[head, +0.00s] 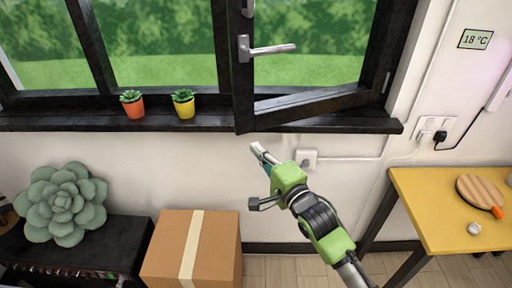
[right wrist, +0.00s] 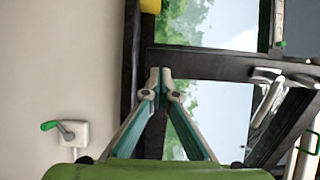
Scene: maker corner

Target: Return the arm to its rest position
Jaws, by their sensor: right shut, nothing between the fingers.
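My right arm comes up from the bottom right in the head view. Its gripper (head: 257,150) is shut and empty, just below the dark window sill (head: 60,122) and in front of the white wall. In the right wrist view the same gripper's fingertips (right wrist: 159,80) meet, with the window frame behind them. The window sash (head: 310,106) with its grey handle (head: 270,49) stands swung open into the room, above the gripper. I see a gap between gripper and sash in the head view. My left arm and gripper are out of view.
Two small potted succulents (head: 132,108) (head: 184,107) stand on the sill. A cardboard box (head: 165,250) and a dark cabinet (head: 120,235) with a big green succulent cushion (head: 62,205) are at left. A yellow table (head: 440,205) is at right. A white wall box (right wrist: 73,132) has a green handle.

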